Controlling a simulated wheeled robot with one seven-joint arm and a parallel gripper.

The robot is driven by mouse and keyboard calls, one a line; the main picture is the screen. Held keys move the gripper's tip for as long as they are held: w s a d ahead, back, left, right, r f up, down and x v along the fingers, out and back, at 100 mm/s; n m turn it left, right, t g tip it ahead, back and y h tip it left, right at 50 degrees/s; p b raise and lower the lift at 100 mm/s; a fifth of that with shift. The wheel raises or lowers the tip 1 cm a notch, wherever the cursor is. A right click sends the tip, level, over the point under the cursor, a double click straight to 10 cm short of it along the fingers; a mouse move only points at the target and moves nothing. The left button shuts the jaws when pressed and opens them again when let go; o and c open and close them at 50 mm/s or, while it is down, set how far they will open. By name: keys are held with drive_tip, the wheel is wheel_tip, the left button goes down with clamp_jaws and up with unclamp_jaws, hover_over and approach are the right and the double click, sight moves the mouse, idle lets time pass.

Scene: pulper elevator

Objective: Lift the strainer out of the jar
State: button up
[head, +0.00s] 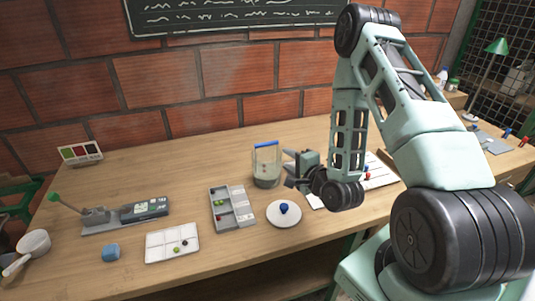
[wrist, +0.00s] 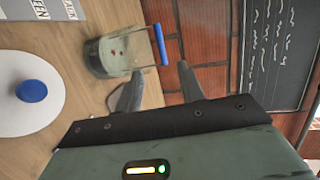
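The glass jar (head: 266,170) stands on the table near the back, with murky grey-green contents in its lower part. The strainer's blue handle bar (head: 266,144) lies across the top of the jar. In the wrist view the jar (wrist: 103,60) is seen with small red bits inside, and the blue handle (wrist: 160,45) is at its rim. The strainer's lower part is hard to make out through the glass. My gripper (head: 288,168) is just right of the jar, apart from it. In the wrist view its two fingers (wrist: 158,88) are spread with nothing between them.
A white round lid with a blue knob (head: 284,213) lies in front of the jar. A grey compartment tray (head: 232,209), a white tray (head: 173,243), a blue block (head: 110,251) and a scale-like device (head: 127,215) are to the left. A brick wall (head: 210,80) stands behind. The back left table is mostly clear.

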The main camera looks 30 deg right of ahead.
sight(266, 144)
drive_tip(key=w+f+b, duration=0.1)
drive_tip(key=w+b, duration=0.5)
drive_tip(key=b, duration=0.5)
drive_tip(key=shift+d+f, duration=0.15)
drive_tip(key=shift+f, duration=0.2)
drive_tip(key=shift+b, duration=0.75)
drive_tip(key=w, duration=0.5)
drive_tip(key=w+f, duration=0.1)
drive_tip(key=w, duration=0.2)
drive_tip(key=shift+w+d, duration=0.25)
drive_tip(key=shift+w, duration=0.05)
clamp_jaws()
drive_tip(key=shift+r+p, duration=0.1)
drive_tip(key=shift+p, duration=0.3)
